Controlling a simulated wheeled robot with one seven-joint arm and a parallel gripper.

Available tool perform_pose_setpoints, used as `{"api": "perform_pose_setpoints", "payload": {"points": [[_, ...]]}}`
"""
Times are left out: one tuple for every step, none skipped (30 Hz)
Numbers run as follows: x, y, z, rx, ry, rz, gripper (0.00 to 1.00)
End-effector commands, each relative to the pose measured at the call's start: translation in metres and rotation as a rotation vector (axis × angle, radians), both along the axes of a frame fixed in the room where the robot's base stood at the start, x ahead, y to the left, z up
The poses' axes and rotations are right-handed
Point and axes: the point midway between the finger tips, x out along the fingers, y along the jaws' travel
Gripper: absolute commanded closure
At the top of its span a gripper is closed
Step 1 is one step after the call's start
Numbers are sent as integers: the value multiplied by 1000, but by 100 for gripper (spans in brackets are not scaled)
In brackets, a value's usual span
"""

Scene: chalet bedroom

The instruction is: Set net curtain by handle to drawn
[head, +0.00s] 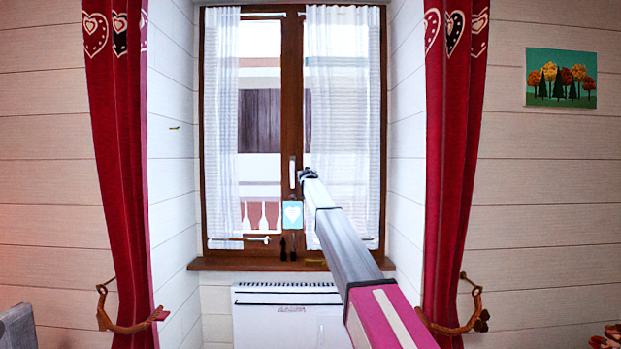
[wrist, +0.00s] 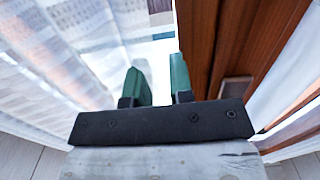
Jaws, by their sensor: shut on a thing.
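Two white net curtains hang in the window. The left net curtain (head: 220,120) covers the left side of its pane, leaving clear glass beside it. The right net curtain (head: 340,110) covers most of the right pane. My gripper (head: 308,174) is at the middle window frame, by the right curtain's inner edge. In the wrist view, its two green fingers (wrist: 158,82) are a little apart beside net fabric (wrist: 75,50) and brown frame wood (wrist: 197,40). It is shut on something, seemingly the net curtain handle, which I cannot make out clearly.
Red heart-pattern curtains (head: 125,150) flank the alcove, with another on the right (head: 455,150). A white window handle (head: 292,172) is close to my gripper. A small blue heart box (head: 292,215) is by the sill (head: 230,264). A white heater (head: 270,300) stands below.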

Motion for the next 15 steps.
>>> {"api": "perform_pose_setpoints", "payload": {"points": [[0,4,0,1,-1,4,100],[0,4,0,1,-1,4,100],[0,4,0,1,-1,5,100],[0,4,0,1,-1,5,100],[0,5,0,1,-1,5,100],[0,5,0,2,-1,5,72],[0,5,0,2,-1,5,63],[0,5,0,1,-1,5,53],[0,4,0,1,-1,5,53],[0,4,0,1,-1,5,53],[0,4,0,1,-1,4,53],[0,4,0,1,-1,4,53],[0,3,0,1,-1,4,53],[0,3,0,1,-1,4,53],[0,3,0,1,-1,4,53]]}}
